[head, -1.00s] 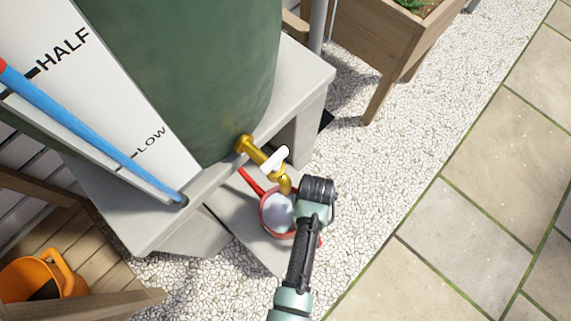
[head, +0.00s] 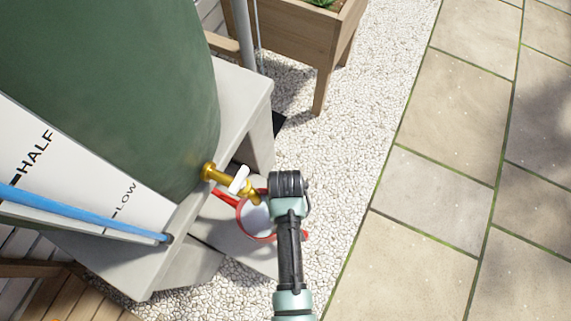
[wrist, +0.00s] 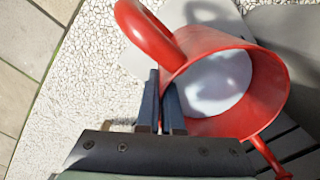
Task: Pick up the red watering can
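The red watering can (head: 243,226) stands under the brass tap (head: 217,174) of the green barrel, partly hidden by the tap and my gripper. Its red spout points up and left towards the barrel stand. In the wrist view the open can (wrist: 272,92) shows a pale surface inside, and its thick handle (wrist: 146,30) arches at the upper left. My gripper's fingers (wrist: 162,80) are close together beside the can's wall, near the handle's upper end.
The green barrel (head: 110,80) stands on a grey stand (head: 255,110) left of the can. A white lever (head: 239,180) sits on the tap, close to my gripper. A wooden planter (head: 295,40) is behind. Gravel (head: 345,130) and paving (head: 440,150) to the right are clear.

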